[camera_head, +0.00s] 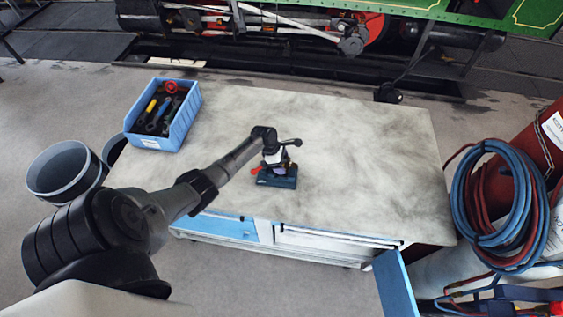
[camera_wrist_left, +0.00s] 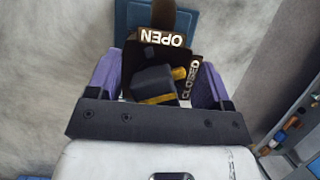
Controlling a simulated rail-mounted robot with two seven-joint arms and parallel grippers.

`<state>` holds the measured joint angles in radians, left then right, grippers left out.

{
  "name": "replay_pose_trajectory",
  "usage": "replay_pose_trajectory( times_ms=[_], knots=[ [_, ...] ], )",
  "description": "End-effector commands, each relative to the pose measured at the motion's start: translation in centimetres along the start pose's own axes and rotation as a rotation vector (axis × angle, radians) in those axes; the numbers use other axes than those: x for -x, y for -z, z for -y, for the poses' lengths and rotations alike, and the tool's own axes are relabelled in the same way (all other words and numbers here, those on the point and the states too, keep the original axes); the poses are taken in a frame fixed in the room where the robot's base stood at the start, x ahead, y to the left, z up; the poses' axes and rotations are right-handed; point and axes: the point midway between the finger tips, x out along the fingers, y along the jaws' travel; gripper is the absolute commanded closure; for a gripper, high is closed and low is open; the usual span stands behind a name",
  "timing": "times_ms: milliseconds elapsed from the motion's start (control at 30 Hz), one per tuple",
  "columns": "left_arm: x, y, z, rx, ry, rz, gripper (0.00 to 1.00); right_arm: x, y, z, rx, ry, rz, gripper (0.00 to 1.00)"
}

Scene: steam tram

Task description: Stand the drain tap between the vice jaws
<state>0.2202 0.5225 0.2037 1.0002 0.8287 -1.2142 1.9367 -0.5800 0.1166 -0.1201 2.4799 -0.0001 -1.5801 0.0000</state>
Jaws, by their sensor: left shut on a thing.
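The vice (camera_head: 278,181), with a dark teal base, stands on the workbench near its front edge. My left gripper (camera_head: 274,163) is right over it in the head view, pointing down. In the left wrist view, its purple fingers (camera_wrist_left: 156,76) are shut on the dark drain tap (camera_wrist_left: 153,82), which has brass-coloured parts and plates reading OPEN and CLOSED. Part of the blue vice (camera_wrist_left: 127,22) shows beyond the tap. The gripper hides the jaws, so I cannot tell whether the tap sits between them. A small red part (camera_head: 255,171) shows left of the gripper. My right gripper is out of view.
A blue bin (camera_head: 187,121) of tools stands at the bench's back left. The mottled bench top (camera_head: 370,150) is clear right of the vice. A blue door or drawer (camera_head: 393,284) sticks out at the front right. Coiled hoses (camera_head: 492,205) and cylinders stand at the right.

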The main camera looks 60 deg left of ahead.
Motion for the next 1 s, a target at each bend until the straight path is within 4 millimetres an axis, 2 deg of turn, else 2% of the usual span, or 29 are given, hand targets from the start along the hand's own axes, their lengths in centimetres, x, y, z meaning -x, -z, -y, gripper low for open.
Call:
replay_pose_trajectory(
  times_ms=[1000],
  knots=[
    [-0.62, 0.26, -0.12, -0.001, -0.002, 0.002, 0.68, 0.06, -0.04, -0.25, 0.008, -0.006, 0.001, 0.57]
  ],
)
